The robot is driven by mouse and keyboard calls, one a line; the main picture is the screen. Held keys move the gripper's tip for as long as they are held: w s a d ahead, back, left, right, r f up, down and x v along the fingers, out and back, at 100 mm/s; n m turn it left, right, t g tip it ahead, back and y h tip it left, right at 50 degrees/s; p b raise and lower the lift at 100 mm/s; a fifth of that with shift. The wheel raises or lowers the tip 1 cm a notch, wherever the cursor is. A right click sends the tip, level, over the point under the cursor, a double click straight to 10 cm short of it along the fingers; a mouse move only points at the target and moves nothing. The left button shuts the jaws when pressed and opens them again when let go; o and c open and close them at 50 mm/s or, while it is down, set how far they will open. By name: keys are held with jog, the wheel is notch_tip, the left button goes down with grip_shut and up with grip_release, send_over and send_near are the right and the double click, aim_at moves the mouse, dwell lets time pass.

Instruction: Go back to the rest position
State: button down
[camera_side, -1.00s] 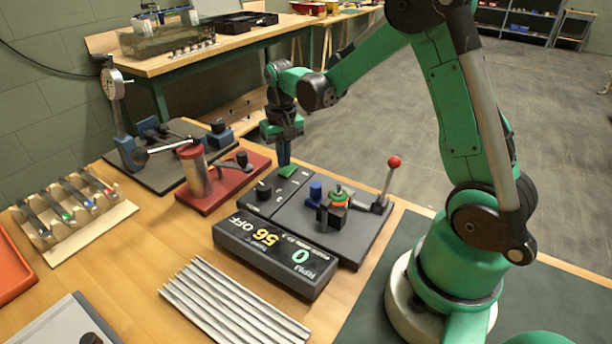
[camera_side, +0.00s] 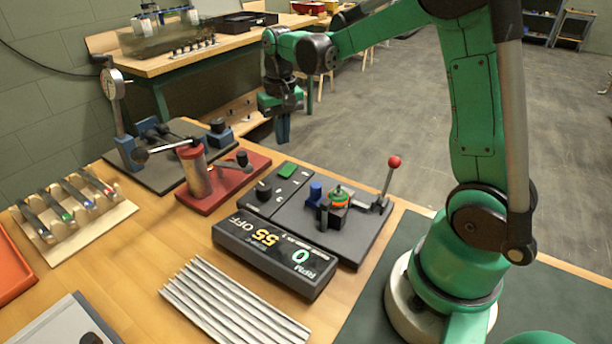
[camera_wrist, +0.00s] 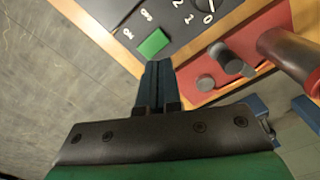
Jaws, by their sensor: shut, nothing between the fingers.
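My gripper (camera_side: 283,130) hangs in the air above the back part of the workbench, fingers pointing down, clear of everything. In the wrist view its two dark fingers (camera_wrist: 158,82) lie together, shut with nothing between them. Below and in front of it is the black control unit (camera_side: 262,252), whose display reads OFF, 55 and 0 RPM. A green button (camera_side: 287,170) on its panel is uncovered, and it also shows in the wrist view (camera_wrist: 153,43). A red-knobbed lever (camera_side: 394,163) stands upright at the unit's right.
A red base (camera_side: 223,187) with a cylinder stands left of the control unit. A dial gauge stand (camera_side: 116,115) is behind it. Metal strips (camera_side: 230,303) lie at the front, and a wooden rack (camera_side: 75,220) sits at left. The air around my gripper is free.

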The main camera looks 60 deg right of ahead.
jog(key=s+a+r+n+t, duration=0.4)
jog(key=s+a+n+t, duration=0.2)
jog(key=a, duration=0.5)
jog(key=s+t, duration=0.1)
jog(key=s, duration=0.1)
jog(key=shift+s, duration=0.35)
